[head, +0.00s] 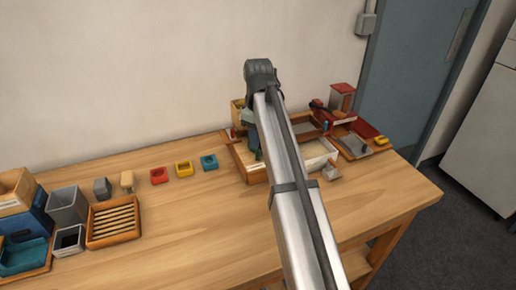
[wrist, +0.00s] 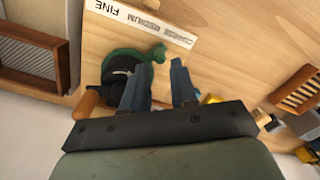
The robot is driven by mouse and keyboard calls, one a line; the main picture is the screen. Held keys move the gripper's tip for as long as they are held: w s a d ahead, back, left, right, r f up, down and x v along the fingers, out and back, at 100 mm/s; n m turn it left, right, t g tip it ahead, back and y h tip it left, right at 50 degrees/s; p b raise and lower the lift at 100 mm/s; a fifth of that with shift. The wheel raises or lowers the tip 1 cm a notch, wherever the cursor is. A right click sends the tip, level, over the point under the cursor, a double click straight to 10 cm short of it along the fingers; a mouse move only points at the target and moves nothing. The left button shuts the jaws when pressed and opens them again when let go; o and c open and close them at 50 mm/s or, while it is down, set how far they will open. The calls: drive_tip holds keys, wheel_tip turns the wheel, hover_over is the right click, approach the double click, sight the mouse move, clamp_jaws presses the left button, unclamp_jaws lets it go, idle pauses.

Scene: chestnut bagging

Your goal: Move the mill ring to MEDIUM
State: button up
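The mill ring (wrist: 122,58) is a dark green ring around a black centre in the wrist view, partly hidden by my left finger. Its green tab (wrist: 158,52) points up and right, towards the COARSE end of the white label strip (wrist: 140,20). The strip reads FINE, MEDIUM and a third, less clear word that looks like COARSE. My gripper (wrist: 158,78) is open, its two blue-grey fingers apart with nothing gripped. The tab lies just past the fingertips, near the gap; contact cannot be told.
A wooden handle or knob (wrist: 87,103) sticks out beside the mill. A brown mesh tray (wrist: 35,62) is at the left in the wrist view. In the head view, a slatted tray (head: 115,221) and red, yellow and teal blocks stand left, and the table front (head: 200,245) is clear.

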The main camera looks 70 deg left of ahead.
sight(258, 152)
drive_tip(key=shift+f, duration=2.25)
clamp_jaws()
